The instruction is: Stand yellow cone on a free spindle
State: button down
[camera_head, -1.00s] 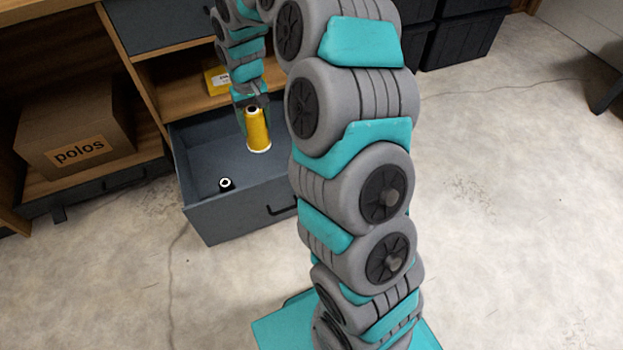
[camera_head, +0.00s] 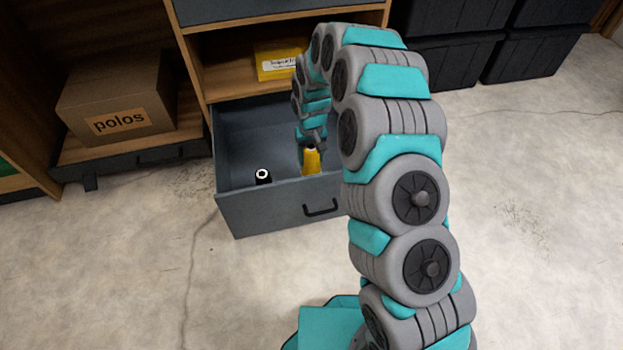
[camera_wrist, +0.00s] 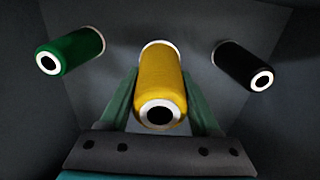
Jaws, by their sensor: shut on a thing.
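The yellow cone (camera_head: 312,161) is down inside the open grey drawer, near its front wall, which cuts off the cone's foot in the head view. My gripper (camera_head: 312,147) is shut on it from above. In the wrist view the yellow cone (camera_wrist: 163,78) is upright between the two teal fingers (camera_wrist: 161,95), its white-rimmed top toward the camera. A black cone (camera_wrist: 243,65) stands apart to its right, and a green cone (camera_wrist: 70,50) stands apart to its left. I cannot tell whether the yellow cone touches the drawer floor. No bare spindle shows.
The drawer (camera_head: 270,212) is pulled out under a wooden shelf with a yellow box (camera_head: 280,60). A cardboard box marked "polos" (camera_head: 118,100) sits on a low shelf at left. Black bins (camera_head: 540,48) stand at back right. The concrete floor in front is open.

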aim_at(311, 148)
notch_tip(311, 148, down, 8)
dwell(0.4)
jog(key=shift+f, duration=0.1)
jog(key=shift+c, duration=0.5)
grip_release()
notch_tip(311, 148, up, 12)
jog(key=shift+r, duration=0.15)
